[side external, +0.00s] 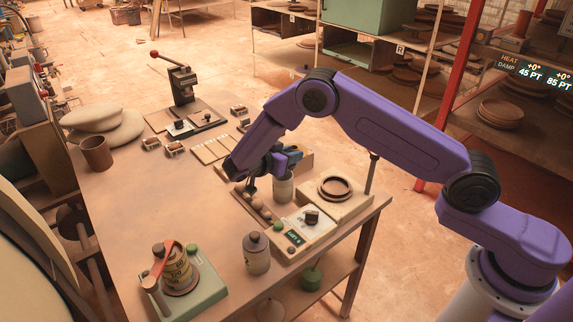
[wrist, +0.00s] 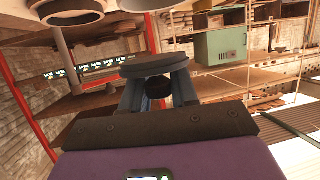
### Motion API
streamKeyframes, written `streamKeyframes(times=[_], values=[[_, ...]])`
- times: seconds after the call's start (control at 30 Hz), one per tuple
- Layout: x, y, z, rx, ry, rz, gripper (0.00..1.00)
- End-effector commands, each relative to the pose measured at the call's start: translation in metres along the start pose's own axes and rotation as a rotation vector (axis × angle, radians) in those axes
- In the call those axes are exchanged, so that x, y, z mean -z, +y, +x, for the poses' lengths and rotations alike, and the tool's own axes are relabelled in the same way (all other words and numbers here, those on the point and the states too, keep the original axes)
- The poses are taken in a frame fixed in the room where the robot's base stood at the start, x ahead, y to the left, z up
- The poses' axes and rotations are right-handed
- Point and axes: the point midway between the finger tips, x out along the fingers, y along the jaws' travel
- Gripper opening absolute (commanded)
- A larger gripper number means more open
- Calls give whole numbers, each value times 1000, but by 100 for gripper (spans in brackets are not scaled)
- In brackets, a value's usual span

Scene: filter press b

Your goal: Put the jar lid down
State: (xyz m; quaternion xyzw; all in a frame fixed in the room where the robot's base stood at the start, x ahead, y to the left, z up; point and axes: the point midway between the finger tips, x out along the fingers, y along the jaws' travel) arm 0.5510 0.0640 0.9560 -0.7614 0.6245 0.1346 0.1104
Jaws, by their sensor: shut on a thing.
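My gripper (side external: 272,166) is low over the right part of the workbench, beside a grey open-looking jar (side external: 283,187). The lid is off the bench surface in that view. In the side view the lid is mostly hidden by my gripper, and I cannot tell whether it touches anything. A pale rounded body at the top of the wrist view may be the jar.
A wooden block with a round ring (side external: 335,187) stands right of the jar. A control box (side external: 300,231) and a dark-lidded pot (side external: 257,253) are in front. A tray with round pieces (side external: 252,203) lies left. The bench's left middle is clear.

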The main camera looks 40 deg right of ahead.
Motion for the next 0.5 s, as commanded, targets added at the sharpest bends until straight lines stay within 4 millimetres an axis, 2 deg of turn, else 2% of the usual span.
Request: streamKeyframes(times=[0.27,0.4,0.5], values=[[-17,-13,8,-1,0,0,0],[-34,-12,14,-1,1,-2,0],[-38,-12,15,-1,1,0,0]])
